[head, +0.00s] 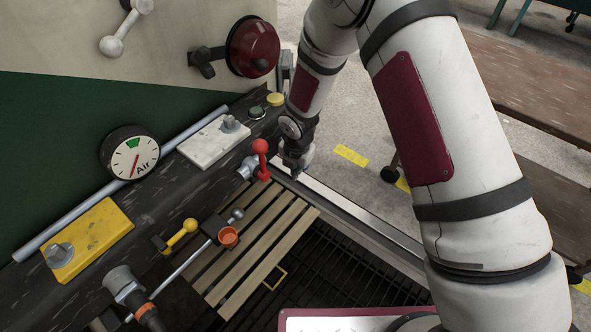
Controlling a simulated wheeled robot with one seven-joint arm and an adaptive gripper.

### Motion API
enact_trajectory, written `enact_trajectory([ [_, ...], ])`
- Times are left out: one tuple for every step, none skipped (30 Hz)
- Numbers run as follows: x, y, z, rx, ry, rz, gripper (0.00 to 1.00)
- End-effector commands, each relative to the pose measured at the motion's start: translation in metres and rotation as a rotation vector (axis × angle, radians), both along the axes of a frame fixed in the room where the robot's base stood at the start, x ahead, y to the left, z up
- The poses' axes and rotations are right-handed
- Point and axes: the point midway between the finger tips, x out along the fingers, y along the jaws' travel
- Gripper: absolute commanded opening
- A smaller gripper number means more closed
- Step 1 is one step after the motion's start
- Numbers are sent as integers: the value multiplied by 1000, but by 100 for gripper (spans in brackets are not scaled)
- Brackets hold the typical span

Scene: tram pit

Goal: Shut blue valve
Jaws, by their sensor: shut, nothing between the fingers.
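I see no valve that is clearly blue in the head view. A red ball-ended lever (262,160) stands upright on a grey fitting at the front of the dark ledge. A yellow lever (182,234) sits lower left of it, tilted. A pale grey lever (126,28) is on the wall at the top left. My gripper (296,172) points down just right of the red lever, apart from it, near the pit edge. It is shut and empty; its fingertips show small and dark.
The dark ledge carries a yellow plate (95,232), a white plate (212,142) and an air gauge (131,154). A red dome (254,47) juts from the wall. Wooden slats (262,245) lie over the pit grating (345,275). A brown bench (525,85) stands at right.

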Motion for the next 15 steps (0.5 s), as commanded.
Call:
enact_trajectory([
  [1,-1,1,0,-1,-1,0],
  [1,-1,1,0,-1,-1,0],
  [1,-1,3,0,-2,-1,0],
  [0,-1,5,0,-2,-1,0],
  [0,-1,8,1,-3,-2,0],
  [-1,-1,12,1,-3,-2,0],
  [-1,-1,16,2,-3,-2,0],
  [-2,-1,21,3,-4,-2,0],
  [-4,-1,28,2,-3,-1,0],
  [-5,-1,34,1,-4,-1,0],
  [-6,-2,40,2,-5,-2,0],
  [-7,-2,49,2,-5,-2,0],
  [-9,-2,55,1,-4,-1,0],
  [-10,-2,61,2,-5,-1,0],
  [-12,-2,69,2,-5,-1,0],
])
